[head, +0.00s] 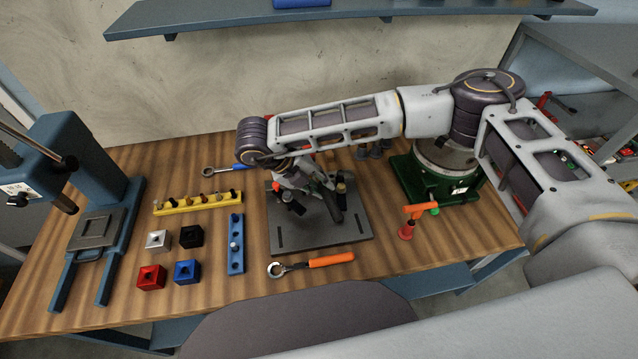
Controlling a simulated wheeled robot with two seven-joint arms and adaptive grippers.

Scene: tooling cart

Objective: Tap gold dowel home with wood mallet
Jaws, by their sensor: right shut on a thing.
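My right gripper (318,205) is low over the dark grey plate (345,232) in the middle of the bench. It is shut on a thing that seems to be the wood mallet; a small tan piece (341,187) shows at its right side. The fingers and wrist hide most of what is held and the plate's middle. I cannot make out a gold dowel in the plate. Several pegs stand in the yellow rack (160,209) left of the plate; their exact colours are too small to tell. My left gripper is not in view.
Silver, black, red (150,278) and blue (187,272) blocks and a blue rack (236,258) sit left of the plate. An orange-handled wrench (330,259) lies in front. A blue press (85,165) stands far left. A green stand (440,185) and an orange-handled tool (415,211) are right.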

